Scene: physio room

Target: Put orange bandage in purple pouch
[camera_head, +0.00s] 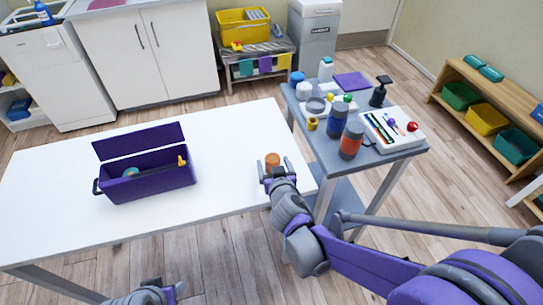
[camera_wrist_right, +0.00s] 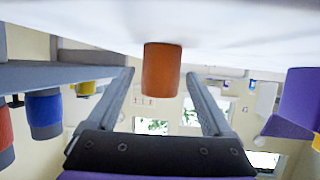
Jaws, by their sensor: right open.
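The orange bandage (camera_head: 272,159) is a small upright roll near the right end of the white table (camera_head: 228,150). My right gripper (camera_head: 275,175) is open at the bandage, its fingers on either side. In the right wrist view the bandage (camera_wrist_right: 161,70) shows between the spread fingertips (camera_wrist_right: 160,80), with a gap on each side. The purple pouch (camera_head: 150,187) is an open box with its lid raised, on the table's left half. It holds a teal item and a yellow item. My left gripper (camera_head: 165,292) is at the bottom edge, partly cut off; its jaws are unclear.
A grey side table (camera_head: 395,160) stands right of the white table, with several bottles and a white tray (camera_head: 408,140). The tabletop between pouch and bandage is clear. A wooden shelf (camera_head: 455,70) with coloured bins is at far right.

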